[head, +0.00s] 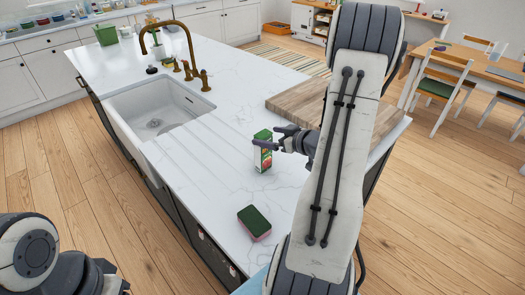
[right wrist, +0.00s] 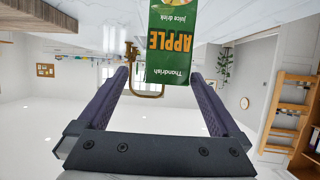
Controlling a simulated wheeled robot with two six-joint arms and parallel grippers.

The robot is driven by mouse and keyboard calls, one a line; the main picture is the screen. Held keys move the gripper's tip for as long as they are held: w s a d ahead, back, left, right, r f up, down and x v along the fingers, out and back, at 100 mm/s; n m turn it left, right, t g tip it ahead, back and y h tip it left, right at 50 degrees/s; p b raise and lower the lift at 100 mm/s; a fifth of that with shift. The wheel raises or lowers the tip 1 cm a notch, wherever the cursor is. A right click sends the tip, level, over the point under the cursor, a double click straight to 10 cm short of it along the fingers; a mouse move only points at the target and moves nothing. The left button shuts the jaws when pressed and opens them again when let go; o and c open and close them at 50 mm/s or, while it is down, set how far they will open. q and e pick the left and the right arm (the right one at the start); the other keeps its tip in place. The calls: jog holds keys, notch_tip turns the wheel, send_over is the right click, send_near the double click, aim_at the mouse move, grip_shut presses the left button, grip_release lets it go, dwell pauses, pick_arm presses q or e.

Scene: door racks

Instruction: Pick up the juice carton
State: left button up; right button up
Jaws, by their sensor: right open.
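The juice carton (head: 263,160) is green and white with a red patch and stands upright on the white marble island (head: 222,150). My right gripper (head: 272,138) is open at the upper part of the carton, with a finger showing in front of it. In the right wrist view, which is upside down, the green carton (right wrist: 172,45) with an "APPLE" label shows between and just beyond the open fingers (right wrist: 160,76). It looks nearer the right-hand finger; I cannot tell whether they touch. Only a part of my left arm shows at the lower left; its gripper is not in view.
A green and pink sponge (head: 254,222) lies nearer me on the island. A wooden board (head: 300,100) lies behind the carton, partly hidden by my right arm. A white sink (head: 158,110) with a brass faucet (head: 188,50) is at the left.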

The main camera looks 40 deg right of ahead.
aim_at(259, 136)
jog(key=x, duration=0.2)
jog(key=a+p+x, duration=0.1)
jog(key=x, duration=0.1)
jog(key=shift+w+p, duration=0.1)
jog(key=shift+p, duration=0.2)
jog(key=shift+w+d+f, duration=0.1)
jog(key=shift+w+f, duration=0.2)
jog(key=shift+w, duration=0.25)
grip_shut()
